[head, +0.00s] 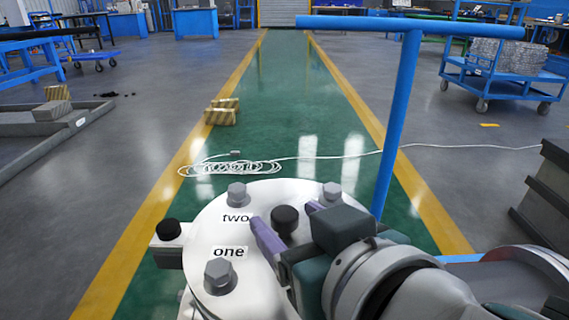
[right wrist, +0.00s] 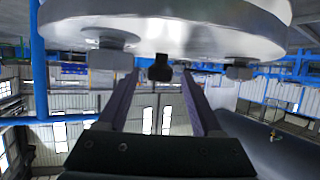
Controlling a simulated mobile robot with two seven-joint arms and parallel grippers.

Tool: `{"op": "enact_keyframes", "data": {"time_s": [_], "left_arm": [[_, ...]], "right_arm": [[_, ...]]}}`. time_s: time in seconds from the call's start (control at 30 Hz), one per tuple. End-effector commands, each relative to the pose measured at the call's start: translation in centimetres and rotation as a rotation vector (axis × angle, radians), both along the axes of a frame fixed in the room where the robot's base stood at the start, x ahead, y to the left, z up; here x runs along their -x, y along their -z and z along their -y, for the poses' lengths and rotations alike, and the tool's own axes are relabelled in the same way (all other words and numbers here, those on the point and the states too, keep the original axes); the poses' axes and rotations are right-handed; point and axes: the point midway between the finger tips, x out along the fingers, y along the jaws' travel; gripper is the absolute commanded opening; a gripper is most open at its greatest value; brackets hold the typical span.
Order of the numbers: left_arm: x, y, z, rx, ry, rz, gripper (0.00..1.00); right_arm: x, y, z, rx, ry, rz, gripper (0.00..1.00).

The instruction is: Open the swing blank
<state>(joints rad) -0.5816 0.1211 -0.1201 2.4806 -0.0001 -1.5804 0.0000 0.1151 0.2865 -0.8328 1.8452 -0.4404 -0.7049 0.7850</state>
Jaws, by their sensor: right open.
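The swing blank (head: 215,258) is a white round plate at the bottom centre of the head view, with grey hex bolts and the labels "one" and "two". A black knob (head: 286,221) stands up from its face. In the right wrist view the plate (right wrist: 200,30) fills the top, with the knob (right wrist: 160,68) below its edge. My right gripper (head: 284,214) is open, its purple fingers on either side of the knob. The fingers (right wrist: 159,74) show a gap on both sides of the knob in the wrist view. My left gripper is not in view.
A blue T-shaped post (head: 397,110) rises just right of the plate, close to my right arm. A white cable (head: 235,167) lies coiled on the green floor beyond. Striped blocks (head: 222,112) and a blue cart (head: 500,75) stand farther off.

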Motion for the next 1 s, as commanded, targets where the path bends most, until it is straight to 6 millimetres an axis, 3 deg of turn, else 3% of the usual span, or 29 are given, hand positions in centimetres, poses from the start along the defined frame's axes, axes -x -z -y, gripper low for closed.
{"op": "enact_keyframes", "data": {"time_s": [0.2,0.5,1.0], "left_arm": [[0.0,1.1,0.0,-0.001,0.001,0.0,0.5],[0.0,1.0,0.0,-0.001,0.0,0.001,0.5],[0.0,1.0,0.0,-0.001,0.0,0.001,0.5]], "right_arm": [[-1.8,0.9,-0.8,0.0,0.0,0.0,0.67],[-1.9,0.9,-0.8,0.0,0.0,-0.001,0.67],[-1.9,0.9,-0.8,0.0,0.0,-0.001,0.11]]}}
